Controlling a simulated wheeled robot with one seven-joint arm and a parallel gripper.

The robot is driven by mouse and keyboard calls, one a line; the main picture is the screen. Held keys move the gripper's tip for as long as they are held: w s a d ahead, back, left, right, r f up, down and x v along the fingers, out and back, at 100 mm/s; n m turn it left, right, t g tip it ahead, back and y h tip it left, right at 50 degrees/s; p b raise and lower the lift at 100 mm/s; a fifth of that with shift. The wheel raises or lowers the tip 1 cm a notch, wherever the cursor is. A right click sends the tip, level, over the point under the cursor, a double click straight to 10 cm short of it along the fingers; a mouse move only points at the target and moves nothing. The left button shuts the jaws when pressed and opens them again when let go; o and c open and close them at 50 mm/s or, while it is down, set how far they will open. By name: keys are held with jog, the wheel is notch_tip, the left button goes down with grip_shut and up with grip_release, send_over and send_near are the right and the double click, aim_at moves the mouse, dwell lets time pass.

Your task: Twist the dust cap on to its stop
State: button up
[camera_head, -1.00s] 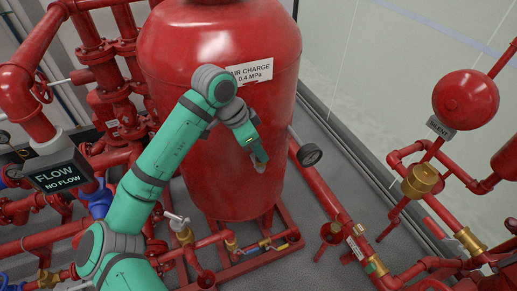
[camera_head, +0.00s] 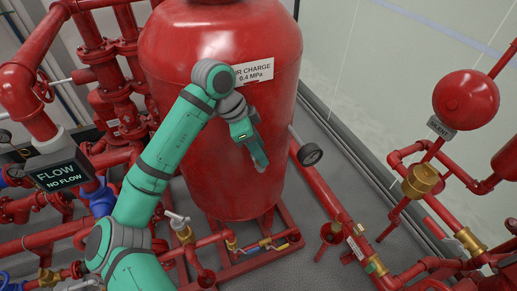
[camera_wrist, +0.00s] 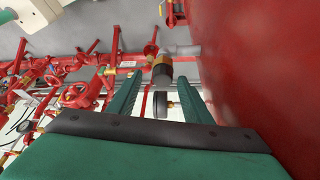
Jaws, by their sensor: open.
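My gripper (camera_head: 260,165) is at the front of the red tank in the head view, pointing down. In the wrist view my gripper (camera_wrist: 157,82) is open, with one green finger on each side. Beyond and between the fingertips is a dark, round fitting with a brass-coloured ring (camera_wrist: 162,72), joined to a grey pipe. It looks like the dust cap, but I cannot be sure. No contact with the fingers shows.
The red tank (camera_head: 220,60) fills the right side of the wrist view, close to one finger. A black round part (camera_wrist: 160,105) shows between the fingers, nearer the palm. Red pipes and valves (camera_wrist: 80,95) lie to the left. A black disc (camera_head: 311,154) sticks out right of the tank.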

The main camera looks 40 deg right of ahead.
jog(key=v, duration=1)
jog(key=shift+w+a+r, duration=0.2)
jog(key=shift+r, duration=0.15)
